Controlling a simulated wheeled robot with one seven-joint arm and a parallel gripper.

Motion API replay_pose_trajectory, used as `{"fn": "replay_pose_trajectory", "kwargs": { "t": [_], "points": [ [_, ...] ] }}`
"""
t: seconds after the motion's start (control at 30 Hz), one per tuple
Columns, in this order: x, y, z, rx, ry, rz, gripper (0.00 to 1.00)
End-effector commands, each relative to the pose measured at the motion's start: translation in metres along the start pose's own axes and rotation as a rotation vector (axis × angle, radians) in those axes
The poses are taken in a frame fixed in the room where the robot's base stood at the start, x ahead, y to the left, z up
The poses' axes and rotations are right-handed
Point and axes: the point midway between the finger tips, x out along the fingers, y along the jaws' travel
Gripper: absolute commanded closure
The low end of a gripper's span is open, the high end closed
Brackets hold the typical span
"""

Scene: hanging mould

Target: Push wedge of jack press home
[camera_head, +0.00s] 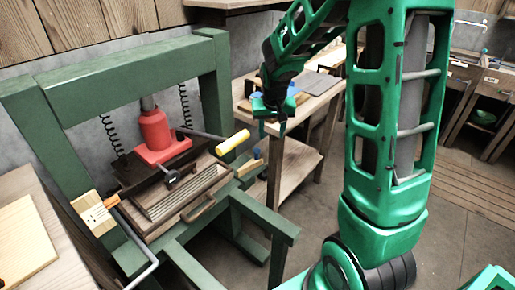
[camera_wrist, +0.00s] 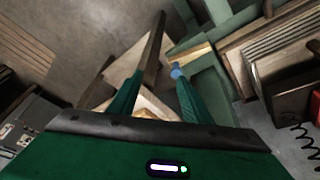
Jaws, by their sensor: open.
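A green jack press (camera_head: 120,60) stands at left in the head view. Its red jack (camera_head: 156,135) sits on a dark plate over a ribbed wooden stack (camera_head: 180,192). A pale wooden piece with a blue end, seemingly the wedge (camera_head: 249,165), sticks out at the press's right side. It seems to show in the wrist view as a pale bar with a blue end (camera_wrist: 177,72), close to the right fingertip; contact cannot be told. My gripper (camera_head: 272,126) is open, above and right of the press; its spread fingers also show in the wrist view (camera_wrist: 168,42).
A black lever with a yellow grip (camera_head: 233,142) juts right from the jack toward my gripper. A wooden table (camera_head: 284,128) with tools stands behind. Another pale wooden block (camera_head: 93,213) sits at the press's left side. Bare floor (camera_head: 325,205) lies to the right.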

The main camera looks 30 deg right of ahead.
Motion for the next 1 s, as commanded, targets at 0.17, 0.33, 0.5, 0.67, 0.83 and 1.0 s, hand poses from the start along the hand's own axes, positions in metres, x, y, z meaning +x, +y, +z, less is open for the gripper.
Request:
{"fn": "replay_pose_trajectory", "kwargs": {
  "t": [0.17,0.33,0.5,0.67,0.83,1.0],
  "points": [
    [0.035,-0.034,-0.024,-0.014,0.039,-0.032,0.56],
    [0.049,-0.046,-0.033,-0.015,0.056,-0.045,0.56],
    [0.064,-0.046,-0.034,-0.013,0.055,-0.045,0.56],
    [0.09,-0.046,-0.035,-0.012,0.055,-0.045,0.56],
    [0.118,-0.047,-0.037,-0.012,0.054,-0.044,0.56],
    [0.14,-0.048,-0.038,-0.012,0.056,-0.045,0.56]
  ]
}}
